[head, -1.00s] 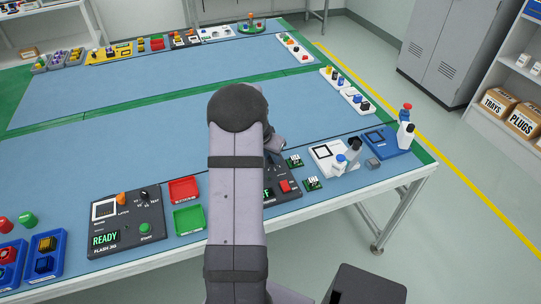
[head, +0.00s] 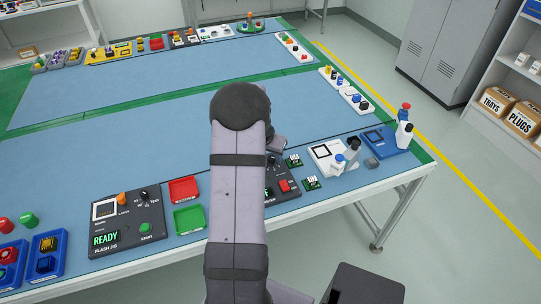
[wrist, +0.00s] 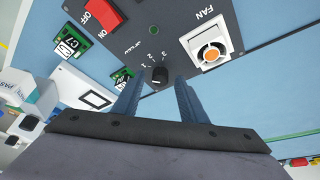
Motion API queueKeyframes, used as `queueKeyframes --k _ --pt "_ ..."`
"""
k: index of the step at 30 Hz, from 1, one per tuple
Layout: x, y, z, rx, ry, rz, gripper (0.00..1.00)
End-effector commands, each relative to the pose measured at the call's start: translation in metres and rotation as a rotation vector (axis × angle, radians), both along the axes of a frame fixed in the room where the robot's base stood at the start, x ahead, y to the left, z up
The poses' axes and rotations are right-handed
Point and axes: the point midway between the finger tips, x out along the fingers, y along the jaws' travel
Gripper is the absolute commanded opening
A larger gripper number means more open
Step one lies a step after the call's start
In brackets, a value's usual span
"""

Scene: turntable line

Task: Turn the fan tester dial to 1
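The fan tester is a dark grey panel (wrist: 185,20), with a red ON/OFF switch (wrist: 102,13) and a white-framed fan (wrist: 209,48). Its dial (wrist: 159,75) is a small black knob beside the printed numbers 1, 2 and 3. I cannot tell surely which number its mark points at. My gripper (wrist: 160,82) is open, its two blue-grey fingers on either side of the dial in the picture; contact with the knob is not clear. In the head view my arm hides most of the fan tester, leaving its right part with the red switch (head: 284,186) visible.
Small green boards (head: 312,183) and a white device with bottles (head: 325,157) stand right of the fan tester. Red (head: 184,188) and green (head: 189,219) trays and the flash jig (head: 127,222) are left. The blue mat (head: 150,120) behind is largely clear.

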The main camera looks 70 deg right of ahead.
Motion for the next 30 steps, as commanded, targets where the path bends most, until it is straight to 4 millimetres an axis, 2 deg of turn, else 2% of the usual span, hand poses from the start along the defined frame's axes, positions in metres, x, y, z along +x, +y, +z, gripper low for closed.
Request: queueKeyframes --k 8,24,30 --pt "0.000 0.002 0.004 0.000 0.000 -0.001 0.39" --pt "0.000 0.024 0.059 -0.002 -0.001 0.000 0.39" --pt "0.000 0.028 0.067 0.001 0.000 0.000 0.39"
